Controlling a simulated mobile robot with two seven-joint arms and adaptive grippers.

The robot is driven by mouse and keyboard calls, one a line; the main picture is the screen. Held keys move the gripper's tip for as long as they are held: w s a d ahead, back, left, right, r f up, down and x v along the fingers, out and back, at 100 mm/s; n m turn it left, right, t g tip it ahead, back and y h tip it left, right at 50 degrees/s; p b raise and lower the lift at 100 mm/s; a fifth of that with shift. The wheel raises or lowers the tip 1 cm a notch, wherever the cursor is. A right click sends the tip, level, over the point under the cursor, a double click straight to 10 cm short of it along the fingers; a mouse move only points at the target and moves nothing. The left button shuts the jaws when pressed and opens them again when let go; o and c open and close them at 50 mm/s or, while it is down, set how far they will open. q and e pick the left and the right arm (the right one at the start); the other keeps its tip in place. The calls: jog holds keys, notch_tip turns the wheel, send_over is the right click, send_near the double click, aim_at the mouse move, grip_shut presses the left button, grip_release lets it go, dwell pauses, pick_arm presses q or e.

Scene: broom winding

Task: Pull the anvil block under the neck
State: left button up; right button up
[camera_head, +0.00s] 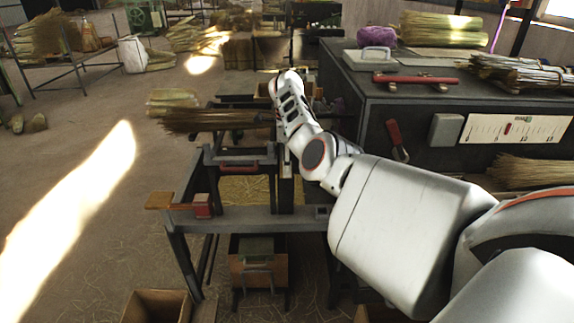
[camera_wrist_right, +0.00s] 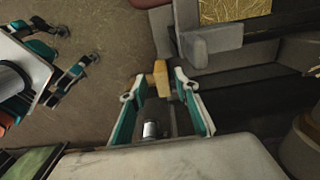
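A broom bundle (camera_head: 215,120) lies level across the winding frame (camera_head: 250,217) in the head view. Its bristles point left and its neck is near my right wrist. My right gripper (camera_wrist_right: 159,76) is open in the right wrist view, with its teal-padded fingers on either side of a small tan block (camera_wrist_right: 161,77). I cannot tell whether this is the anvil block or whether the fingers touch it. In the head view my right arm hides the fingertips. My left gripper (camera_wrist_right: 78,44) shows open and empty at the left of the wrist view, apart from the frame.
A dark workbench (camera_head: 450,105) with a red-handled tool (camera_head: 415,79) and straw bundles stands at the right. A wooden lever (camera_head: 172,201) with a red block (camera_head: 203,206) sticks out left of the frame. A wooden box (camera_head: 258,268) sits below. The floor at left is mostly clear.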

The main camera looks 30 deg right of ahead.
jog(key=shift+w+r, duration=0.1)
jog(key=shift+r, duration=0.1)
notch_tip(320, 180, up, 12)
jog(key=shift+f, duration=0.2)
dwell(0.7)
